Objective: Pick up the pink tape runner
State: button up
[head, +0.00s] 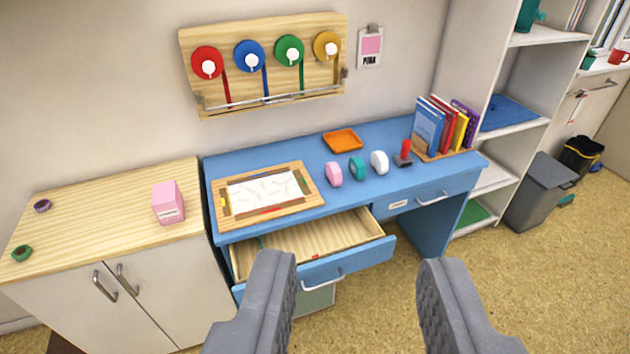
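The pink tape runner (334,174) stands on the blue desk (290,222), just right of a framed wooden board. It is the leftmost in a short row with a teal one (357,168) and a white one (379,162). My gripper (352,290) is open and empty in the foreground, its two grey fingers wide apart. It is in front of the desk and well short of the pink tape runner. Nothing covers the tape runner in this view.
An open drawer (366,251) juts out below the desk's left part. An orange tray (342,140), a red-handled stamp (404,152) and a book rack (444,153) are on the desk. A pink box (168,203) sits on the left cabinet.

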aim_at(333, 171)
jog(key=z, duration=0.15)
jog(key=i, duration=2.15)
jog(key=z, duration=0.15)
